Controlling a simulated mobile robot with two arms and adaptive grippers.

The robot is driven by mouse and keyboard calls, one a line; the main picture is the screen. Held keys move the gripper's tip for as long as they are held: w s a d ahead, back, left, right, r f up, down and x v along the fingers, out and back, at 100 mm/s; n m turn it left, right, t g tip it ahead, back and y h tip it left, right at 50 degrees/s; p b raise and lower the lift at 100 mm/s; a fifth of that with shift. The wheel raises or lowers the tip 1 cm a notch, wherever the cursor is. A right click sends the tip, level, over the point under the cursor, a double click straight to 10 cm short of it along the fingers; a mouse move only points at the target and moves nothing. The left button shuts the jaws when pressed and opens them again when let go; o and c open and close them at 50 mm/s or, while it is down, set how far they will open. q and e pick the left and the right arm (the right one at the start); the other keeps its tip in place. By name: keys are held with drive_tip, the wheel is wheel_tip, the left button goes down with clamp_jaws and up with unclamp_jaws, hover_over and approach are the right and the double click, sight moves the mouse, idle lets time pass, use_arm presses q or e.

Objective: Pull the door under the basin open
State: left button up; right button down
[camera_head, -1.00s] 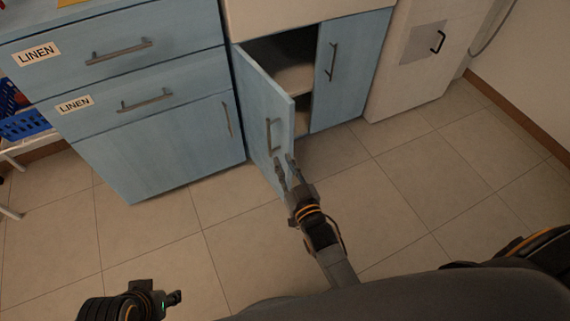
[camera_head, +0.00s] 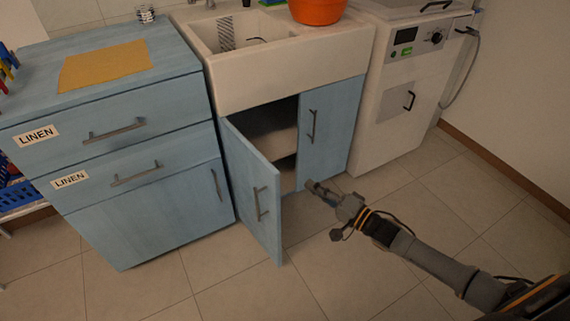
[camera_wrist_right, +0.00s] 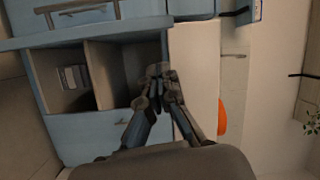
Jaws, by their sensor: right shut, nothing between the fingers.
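The blue door (camera_head: 252,190) under the basin (camera_head: 280,50) stands partly open, swung out toward me on its left edge, with its bar handle (camera_head: 262,203) on the outer face. The dark inside of the cabinet (camera_head: 272,132) shows behind it. The second blue door (camera_head: 329,128) to its right is shut. My right gripper (camera_head: 312,186) is shut and empty, to the right of the open door's free edge and apart from its handle. In the right wrist view its fingers (camera_wrist_right: 158,72) meet in front of the cabinet. My left gripper is out of view.
A blue drawer cabinet (camera_head: 120,130) with LINEN labels stands left of the basin. A white machine (camera_head: 400,110) stands to the right. An orange bowl (camera_head: 317,10) sits at the basin's back. The tiled floor (camera_head: 340,265) in front is clear.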

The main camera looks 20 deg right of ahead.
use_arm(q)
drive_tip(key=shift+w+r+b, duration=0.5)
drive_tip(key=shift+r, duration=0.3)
use_arm(e)
drive_tip(key=w+a+r+m, duration=0.1)
drive_tip(key=w+a+m, duration=0.1)
drive_tip(key=w+a, duration=0.4)
drive_tip(key=shift+w+r+g, duration=0.35)
drive_tip(key=shift+w+g, duration=0.05)
drive_tip(key=shift+w, duration=0.4)
